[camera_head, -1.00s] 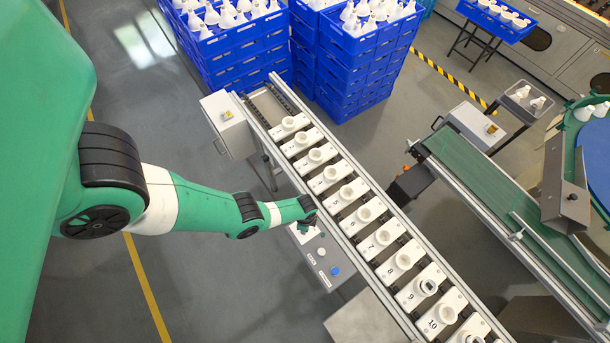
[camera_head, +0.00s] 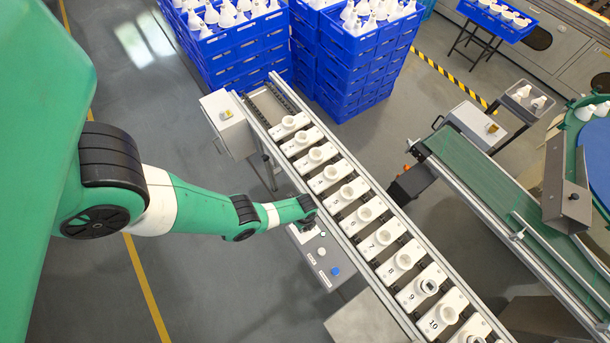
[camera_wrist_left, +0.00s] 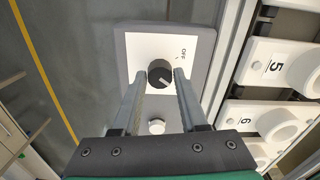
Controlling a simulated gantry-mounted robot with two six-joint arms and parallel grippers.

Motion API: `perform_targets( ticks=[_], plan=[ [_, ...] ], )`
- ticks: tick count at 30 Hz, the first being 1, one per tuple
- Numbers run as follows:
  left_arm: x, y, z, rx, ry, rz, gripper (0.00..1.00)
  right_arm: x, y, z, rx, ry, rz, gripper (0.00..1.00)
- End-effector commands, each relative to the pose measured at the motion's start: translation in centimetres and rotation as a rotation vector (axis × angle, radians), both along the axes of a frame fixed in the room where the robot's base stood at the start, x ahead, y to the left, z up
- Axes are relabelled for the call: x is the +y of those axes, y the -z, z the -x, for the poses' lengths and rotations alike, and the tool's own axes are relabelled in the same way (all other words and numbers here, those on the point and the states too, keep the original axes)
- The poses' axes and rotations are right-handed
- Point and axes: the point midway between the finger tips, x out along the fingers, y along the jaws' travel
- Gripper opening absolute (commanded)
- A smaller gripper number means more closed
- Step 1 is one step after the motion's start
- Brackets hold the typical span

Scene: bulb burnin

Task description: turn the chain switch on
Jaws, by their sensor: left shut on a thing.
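The chain switch is a round black knob (camera_wrist_left: 160,77) with a pale pointer line, on a white panel (camera_wrist_left: 147,50) with a grey border. An "OFF" label is on the panel, up and right of the knob in the left wrist view. The pointer line is off to the side of that label. My left gripper (camera_wrist_left: 160,80) is shut on the knob, one finger on each side. In the head view my left gripper (camera_head: 308,214) is over the far end of the control box (camera_head: 318,262), and the arm hides the knob there. My right gripper is not in view.
A blue button (camera_head: 335,271) is nearer on the box. The chain conveyor (camera_head: 352,204) with numbered white socket blocks runs close along the right of the box. Blue crates (camera_head: 245,55) stand behind.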

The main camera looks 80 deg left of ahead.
Motion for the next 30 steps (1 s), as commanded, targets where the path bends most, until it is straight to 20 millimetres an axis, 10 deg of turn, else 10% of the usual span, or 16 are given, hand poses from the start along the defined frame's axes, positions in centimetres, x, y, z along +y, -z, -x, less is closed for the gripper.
perform_targets(
  ticks=[10,11,15,30],
  plan=[
    [0.0,0.1,0.0,0.001,0.004,-0.001,0.0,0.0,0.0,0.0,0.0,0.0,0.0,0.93],
    [0.0,0.1,0.0,0.001,0.004,-0.001,0.46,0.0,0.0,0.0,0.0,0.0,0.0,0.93],
    [0.0,0.0,0.0,0.001,0.003,-0.001,0.71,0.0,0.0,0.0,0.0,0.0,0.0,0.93],
    [0.0,-2.0,0.0,-0.001,0.002,-0.001,0.72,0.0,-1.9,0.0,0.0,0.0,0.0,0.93]
  ],
)
